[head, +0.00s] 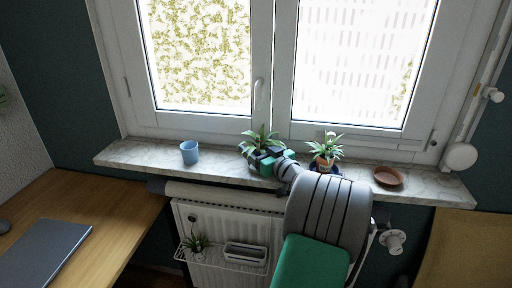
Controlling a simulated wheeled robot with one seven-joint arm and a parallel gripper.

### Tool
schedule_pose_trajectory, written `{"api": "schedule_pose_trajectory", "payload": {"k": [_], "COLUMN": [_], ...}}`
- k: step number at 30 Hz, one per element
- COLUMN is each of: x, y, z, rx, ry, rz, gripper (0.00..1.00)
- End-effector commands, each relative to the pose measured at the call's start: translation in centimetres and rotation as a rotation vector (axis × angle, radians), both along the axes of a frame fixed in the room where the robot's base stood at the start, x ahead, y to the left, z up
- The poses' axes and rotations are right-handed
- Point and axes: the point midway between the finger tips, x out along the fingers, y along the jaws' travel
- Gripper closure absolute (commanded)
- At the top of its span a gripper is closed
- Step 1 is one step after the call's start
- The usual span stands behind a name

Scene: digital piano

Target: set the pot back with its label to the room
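A spiky green plant (262,138) stands on the marble windowsill, left of the window's middle post. Its pot is almost wholly hidden behind my gripper (265,161), which is right at it. I cannot tell whether the fingers are around the pot, touching it or apart from it. A second spiky plant (327,148) stands to the right in an orange pot (324,162), on a dark blue saucer (337,171). The pot's lower part is partly behind my arm. I cannot make out a label on either pot.
On the marble sill (226,163) stand a blue cup (190,152) at left and an empty terracotta saucer (388,176) at right. Below are a radiator (240,228) and a wire shelf (228,258) with a small plant (197,243). A desk (105,205) is at left.

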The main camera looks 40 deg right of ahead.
Motion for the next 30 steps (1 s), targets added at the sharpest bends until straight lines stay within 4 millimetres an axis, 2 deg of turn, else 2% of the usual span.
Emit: {"api": "schedule_pose_trajectory", "payload": {"k": [5,21,30], "x": [-0.3,-4.5,-5.0], "y": [0.0,0.5,0.6], "z": [-0.2,-0.3,0.0], "rx": [0.001,0.0,0.0], "ry": [0.002,0.001,0.0], "rz": [-0.001,-0.002,0.0], "gripper": [0.26,0.26,0.26]}}
